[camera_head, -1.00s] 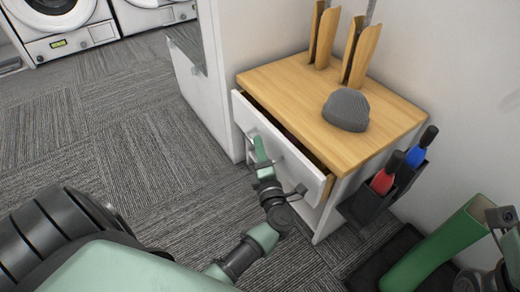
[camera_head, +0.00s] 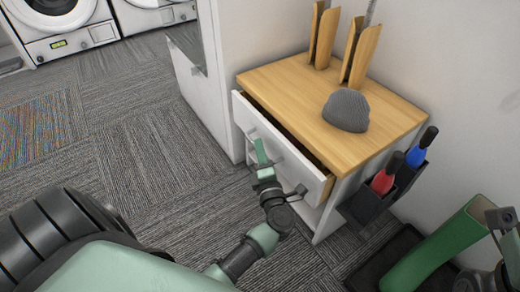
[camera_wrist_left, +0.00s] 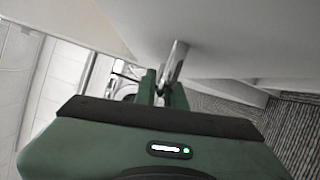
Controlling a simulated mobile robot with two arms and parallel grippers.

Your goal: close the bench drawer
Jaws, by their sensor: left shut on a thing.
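The bench (camera_head: 285,88) has a wooden top and a white body. Its drawer (camera_head: 312,180) has a white front that stands a little out from under the top, with a dark gap along the upper edge. My left gripper (camera_head: 260,150) is at the drawer front, shut on the drawer's metal handle. In the left wrist view the handle (camera_wrist_left: 177,62) shows as a shiny bar at the fingers (camera_wrist_left: 160,85), beside the pale drawer front. The fingers partly hide the handle. My right gripper's jaws are not visible.
A grey knit hat (camera_head: 346,110) and wooden upright holders (camera_head: 360,52) stand on the bench top. A dark side rack (camera_head: 366,208) holds red- and blue-handled items. Carpet at left is clear.

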